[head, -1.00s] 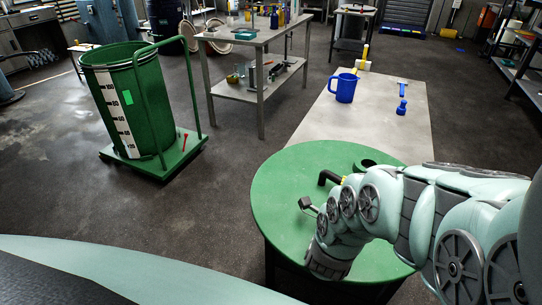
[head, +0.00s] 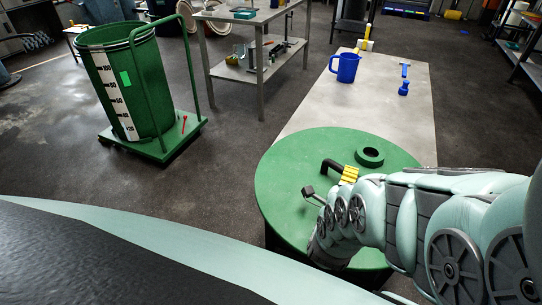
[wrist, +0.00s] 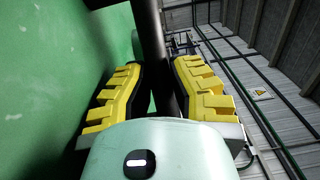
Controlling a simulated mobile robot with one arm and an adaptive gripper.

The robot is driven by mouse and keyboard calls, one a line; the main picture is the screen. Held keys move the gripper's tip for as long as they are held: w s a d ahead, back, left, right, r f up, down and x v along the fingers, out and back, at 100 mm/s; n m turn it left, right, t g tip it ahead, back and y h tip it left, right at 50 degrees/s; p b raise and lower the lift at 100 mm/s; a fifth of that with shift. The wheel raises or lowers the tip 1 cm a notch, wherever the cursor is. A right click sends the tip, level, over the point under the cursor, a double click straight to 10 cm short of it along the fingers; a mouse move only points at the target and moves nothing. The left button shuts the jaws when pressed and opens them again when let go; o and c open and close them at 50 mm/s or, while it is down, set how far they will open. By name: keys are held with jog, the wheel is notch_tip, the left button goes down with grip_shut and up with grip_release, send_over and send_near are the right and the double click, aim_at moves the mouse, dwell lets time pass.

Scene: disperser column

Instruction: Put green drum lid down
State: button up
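The green drum lid (head: 285,185) is a large round disc in the head view, with a black bent handle (head: 331,166) and a raised ring with an opening (head: 370,156). It covers the near end of a grey table. I cannot tell whether it touches the table. My gripper (head: 348,174) has yellow ribbed fingers at the handle. In the wrist view the fingers of my gripper (wrist: 162,92) are shut on the dark handle bar (wrist: 158,45), one on each side. The green lid surface (wrist: 50,85) fills the left of that view. My arm hides the lid's lower right part.
The grey table (head: 385,108) holds a blue jug (head: 344,68), a blue bottle (head: 403,88) and a blue-headed tool (head: 405,70). A green drum (head: 128,85) stands on a green wheeled platform (head: 158,148) at left. A grey workbench (head: 240,22) stands behind. The floor between is clear.

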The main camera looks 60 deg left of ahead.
jog(key=shift+o, duration=1.4)
jog(key=shift+a+r, duration=0.1)
jog(key=shift+a, duration=0.05)
jog(key=p+v, duration=0.1)
jog(key=v, duration=1.1)
jog(key=o, duration=1.1)
jog(key=shift+c, duration=0.2)
